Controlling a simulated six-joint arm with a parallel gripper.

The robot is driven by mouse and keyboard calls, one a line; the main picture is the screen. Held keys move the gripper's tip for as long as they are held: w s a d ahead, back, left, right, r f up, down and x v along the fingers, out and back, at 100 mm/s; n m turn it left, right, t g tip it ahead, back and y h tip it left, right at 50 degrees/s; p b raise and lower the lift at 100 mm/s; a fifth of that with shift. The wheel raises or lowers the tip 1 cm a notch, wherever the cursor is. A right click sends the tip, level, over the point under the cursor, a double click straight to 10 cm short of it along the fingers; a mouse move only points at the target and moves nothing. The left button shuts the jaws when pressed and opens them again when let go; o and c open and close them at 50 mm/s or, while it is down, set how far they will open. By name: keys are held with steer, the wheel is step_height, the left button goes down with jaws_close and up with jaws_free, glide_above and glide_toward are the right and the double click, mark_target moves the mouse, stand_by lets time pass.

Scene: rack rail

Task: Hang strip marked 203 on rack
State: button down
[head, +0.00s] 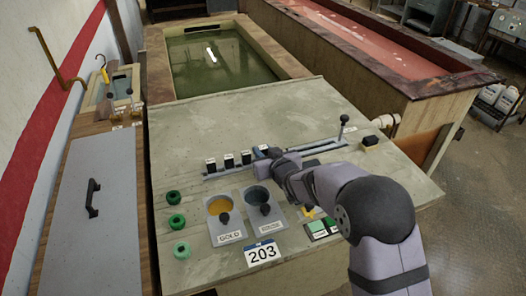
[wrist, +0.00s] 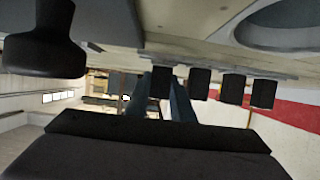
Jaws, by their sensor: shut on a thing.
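A white plate marked 203 (head: 263,253), blue along its top edge, is at the front edge of the worktop in the head view. A row of black blocks with white tags (head: 229,160) stands along a grey slotted rail (head: 325,146). My gripper (head: 264,152) is at the right end of this row. In the wrist view its two blue fingers (wrist: 162,105) are on either side of one black block (wrist: 160,82), shut on it. More black blocks (wrist: 233,88) stand beside it there. I cannot read the small tags, and the strip below the held block is hidden.
An upright black-topped lever (head: 343,125) stands near the rail's right end. A green-water tank (head: 215,60) lies behind; the worktop's back is clear.

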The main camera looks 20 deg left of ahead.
steer(key=shift+f, duration=0.2)
stand_by(0.5)
steer(key=c, duration=1.5)
jaws_free()
steer(key=shift+o, duration=0.2)
steer(key=shift+r+p, duration=2.1)
steer(key=shift+r, duration=1.4)
